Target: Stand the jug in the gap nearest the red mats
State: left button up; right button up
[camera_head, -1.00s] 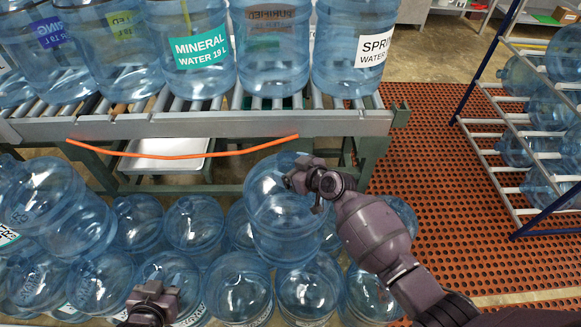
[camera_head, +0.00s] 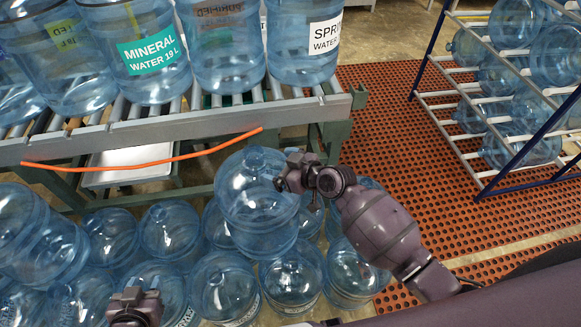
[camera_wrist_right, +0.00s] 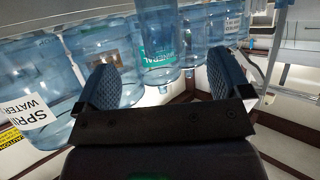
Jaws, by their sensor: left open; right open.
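A clear blue jug (camera_head: 252,200) rises above the other floor jugs in the head view. My right gripper (camera_head: 287,180) appears just right of its upper part; whether they touch I cannot tell. In the right wrist view that gripper (camera_wrist_right: 164,82) is open, its two blue pads wide apart with nothing held between them. My left gripper (camera_head: 128,298) is open and empty, low at the left, above floor jugs. Labelled jugs stand in a close row on the roller conveyor (camera_head: 130,132), the SPRING jug (camera_head: 305,45) nearest its right end. I cannot make out a jug-wide gap. Red mats (camera_head: 400,140) lie to the right.
An orange strap (camera_head: 150,163) hangs along the conveyor's front. Several jugs (camera_head: 170,230) crowd the floor below it. A blue-framed rack (camera_head: 430,55) holding jugs stands on the right. The mats between conveyor and rack are clear.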

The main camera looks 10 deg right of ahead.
jog(key=s+d+f+m+h, duration=0.2)
jog(key=s+d+h, duration=0.1)
jog(key=s+d, duration=0.4)
jog(key=s+d+f+m+t+h, duration=0.1)
jog(key=s+d+f+m+h, duration=0.1)
jog(key=s+d, duration=0.5)
jog(key=s+d+f+m+t+h, duration=0.1)
jog(key=s+d+f+m+h, duration=0.1)
jog(key=s+d+m+h, duration=0.2)
jog(key=s+d, duration=0.3)
jog(key=s, duration=0.1)
jog(key=shift+s+d+f+h, duration=0.15)
jog(key=shift+s+f+h, duration=0.15)
jog(key=shift+f+h, duration=0.1)
